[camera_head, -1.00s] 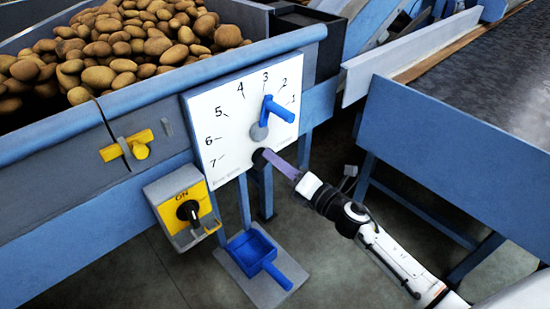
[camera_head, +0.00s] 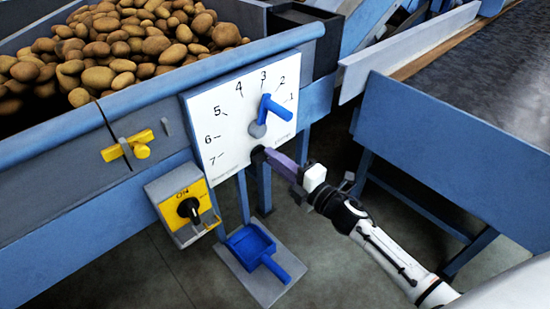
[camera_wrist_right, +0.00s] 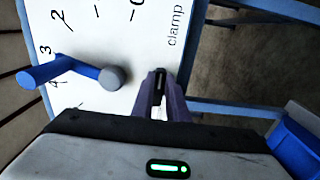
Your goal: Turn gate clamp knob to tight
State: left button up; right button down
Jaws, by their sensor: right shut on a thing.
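The gate clamp knob (camera_head: 257,153) is a small black knob at the lower edge of the white numbered plate (camera_head: 228,112). My right gripper (camera_head: 268,156) has its purple fingers closed around the knob. In the right wrist view, the dark knob (camera_wrist_right: 159,84) shows between the fingertips (camera_wrist_right: 160,88), beside the printed word "clamp". The fingers hide much of the knob, and I cannot read its turn angle. A blue lever (camera_head: 274,108) on a grey hub points between 1 and 2 on the plate. My left gripper is not in view.
A yellow switch box (camera_head: 184,205) with a black knob is at the lower left of the plate. A yellow handle (camera_head: 128,146) is on the hopper side. A blue scoop (camera_head: 252,246) lies on a grey base below. A blue conveyor frame (camera_head: 450,150) stands right.

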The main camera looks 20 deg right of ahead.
dwell(0.4)
jog(key=c, duration=1.7)
grip_release()
jog(key=shift+c, duration=0.2)
jog(key=v, duration=1)
jog(key=shift+s, duration=0.2)
jog(key=shift+d, duration=0.1)
